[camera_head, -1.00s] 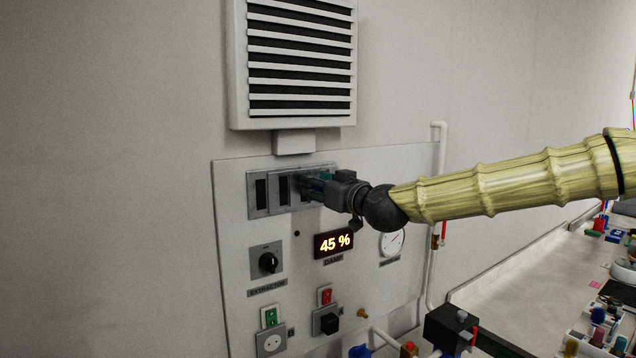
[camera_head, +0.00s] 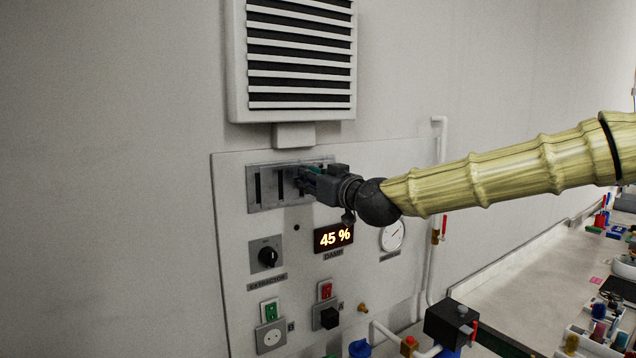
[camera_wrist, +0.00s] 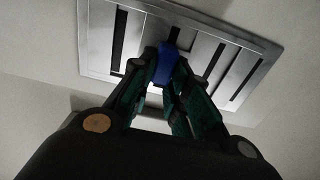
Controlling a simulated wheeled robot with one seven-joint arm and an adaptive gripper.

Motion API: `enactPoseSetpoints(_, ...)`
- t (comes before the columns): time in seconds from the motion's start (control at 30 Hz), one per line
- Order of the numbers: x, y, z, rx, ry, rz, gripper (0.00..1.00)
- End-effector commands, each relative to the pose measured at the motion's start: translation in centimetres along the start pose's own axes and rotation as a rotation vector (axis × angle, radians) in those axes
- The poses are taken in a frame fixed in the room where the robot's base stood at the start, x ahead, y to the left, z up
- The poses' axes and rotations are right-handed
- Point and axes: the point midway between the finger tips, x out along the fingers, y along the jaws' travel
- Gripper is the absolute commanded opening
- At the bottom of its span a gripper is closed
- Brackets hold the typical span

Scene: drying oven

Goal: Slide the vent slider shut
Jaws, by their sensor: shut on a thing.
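The vent slider is a grey metal plate with upright slots (camera_head: 268,191), set in the upper part of the wall panel. In the wrist view the slotted plate (camera_wrist: 97,38) spans the top, with narrow dark gaps showing in its slots. A blue knob (camera_wrist: 165,66) on the slider stands between my fingertips. My gripper (camera_head: 304,178) is at the right part of the vent, and in the wrist view its fingers (camera_wrist: 164,78) are shut on the blue knob. My gripper hides the right part of the vent in the head view.
A louvred grille (camera_head: 300,55) juts out just above. Below are a rotary knob (camera_head: 267,256), a display reading 45 % (camera_head: 333,238), a round gauge (camera_head: 392,236) and switches. A white pipe (camera_head: 438,170) runs down the panel's right side. A cluttered bench lies at right.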

Motion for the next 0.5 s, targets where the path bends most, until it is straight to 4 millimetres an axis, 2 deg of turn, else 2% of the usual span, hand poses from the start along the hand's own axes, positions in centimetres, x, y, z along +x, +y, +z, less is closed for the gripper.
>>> enactPoseSetpoints(0.1, -0.01, -1.21, 0.17, -0.004, 0.000, -0.001, 0.00)
enactPoseSetpoints(0.4, 0.01, -1.59, 0.11, -0.001, -0.002, -0.003, 0.00)
enactPoseSetpoints(0.43, 0.01, -1.58, 0.12, -0.001, -0.002, -0.003, 0.19)
enactPoseSetpoints(0.5, 0.00, -1.58, 0.13, -0.001, -0.002, -0.003, 0.32)
